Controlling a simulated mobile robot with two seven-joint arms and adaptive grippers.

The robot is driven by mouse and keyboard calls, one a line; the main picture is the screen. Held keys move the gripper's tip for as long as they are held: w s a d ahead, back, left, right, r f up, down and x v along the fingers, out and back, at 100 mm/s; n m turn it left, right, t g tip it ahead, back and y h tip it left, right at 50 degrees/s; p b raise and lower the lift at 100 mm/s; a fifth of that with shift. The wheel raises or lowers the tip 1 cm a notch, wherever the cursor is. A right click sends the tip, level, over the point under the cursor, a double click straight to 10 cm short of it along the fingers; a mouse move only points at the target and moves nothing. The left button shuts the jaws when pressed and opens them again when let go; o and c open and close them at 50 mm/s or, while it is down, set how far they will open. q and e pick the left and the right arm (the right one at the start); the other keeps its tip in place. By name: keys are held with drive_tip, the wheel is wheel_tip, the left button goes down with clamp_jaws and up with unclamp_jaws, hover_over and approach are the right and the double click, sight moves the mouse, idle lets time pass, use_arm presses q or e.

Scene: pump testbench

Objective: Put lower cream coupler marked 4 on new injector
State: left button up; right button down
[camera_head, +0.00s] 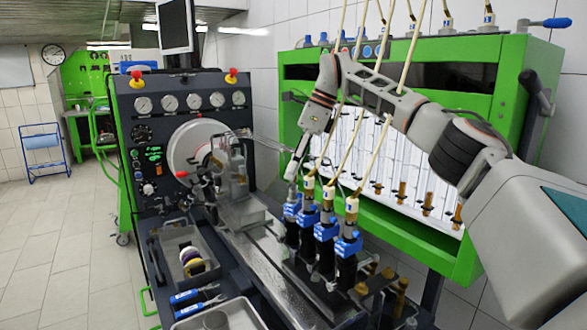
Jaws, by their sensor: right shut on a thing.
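My right gripper (295,172) reaches in from the right and points down above the farthest injector of the row. It is shut on the cream coupler, which the fingers mostly hide; its mark cannot be read. The farthest injector (292,211), dark with a blue clamp, stands upright just below the fingertips. Whether the coupler touches it I cannot tell. Three nearer injectors carry brass-and-cream couplers on cream hoses: one just beside the gripper (309,187), a middle one (328,193) and the nearest (352,204). My left gripper is out of view.
The green cabinet (487,61) with glass tubes stands behind the injectors. Cream hoses hang across it. A gauge panel (128,100) and pump (236,170) are at left. A tray (174,237) holds coloured rings. Blue-handled tools (190,296) lie in front of it. Floor at left is free.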

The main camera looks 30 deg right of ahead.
drive_tip(key=shift+f, duration=0.5)
idle(0.4)
drive_tip(key=c, duration=2.2)
unclamp_jaws()
drive_tip(key=shift+o, duration=0.2)
drive_tip(key=v, duration=1.1)
drive_tip(key=shift+f, duration=0.15)
